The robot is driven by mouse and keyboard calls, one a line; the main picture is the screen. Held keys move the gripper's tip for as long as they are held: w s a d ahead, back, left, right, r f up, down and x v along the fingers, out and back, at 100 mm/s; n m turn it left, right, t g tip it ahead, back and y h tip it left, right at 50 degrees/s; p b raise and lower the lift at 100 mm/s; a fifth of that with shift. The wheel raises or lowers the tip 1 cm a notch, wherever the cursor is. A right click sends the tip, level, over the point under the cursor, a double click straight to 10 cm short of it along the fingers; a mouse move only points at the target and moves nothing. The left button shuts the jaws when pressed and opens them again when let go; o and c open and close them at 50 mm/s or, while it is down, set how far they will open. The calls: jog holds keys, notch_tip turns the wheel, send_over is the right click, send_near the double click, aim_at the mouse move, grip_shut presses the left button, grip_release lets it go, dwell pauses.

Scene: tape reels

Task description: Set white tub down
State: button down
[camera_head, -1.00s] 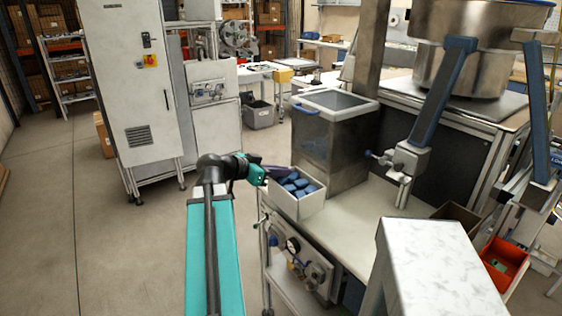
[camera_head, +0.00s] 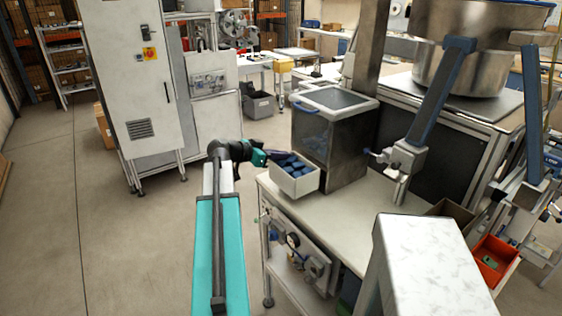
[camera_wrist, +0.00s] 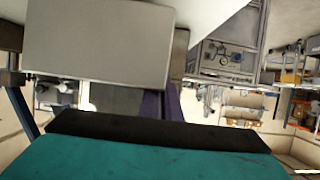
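The white tub (camera_head: 298,187) is an open box with several dark blue pieces in it. It is at the far left end of the pale worktop (camera_head: 352,226), in front of the clear-sided machine box. I cannot tell whether its base touches the worktop. My gripper (camera_head: 277,158) reaches in from the left and is shut on the tub's rim side, its fingertips partly hidden. In the wrist view, a pale flat wall fills the upper left, perhaps the tub. A purple finger shows in the middle, above the teal and black gripper body.
The clear-sided box (camera_head: 333,137) stands right behind the tub. A metal post with a blue arm (camera_head: 440,95) rises to the right. A marbled white block (camera_head: 420,255) is at the front right. The worktop between is bare.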

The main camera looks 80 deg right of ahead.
aim_at(281, 162)
jog(key=shift+w+d, duration=0.15)
jog(key=shift+d, duration=0.7)
jog(key=shift+f, duration=0.1)
jog(key=shift+f+p, duration=0.9)
jog(key=shift+f, duration=0.8)
jog(key=shift+f, duration=0.15)
jog(key=c, duration=2)
grip_release()
jog(key=b+v, duration=0.4)
jog(key=v, duration=0.8)
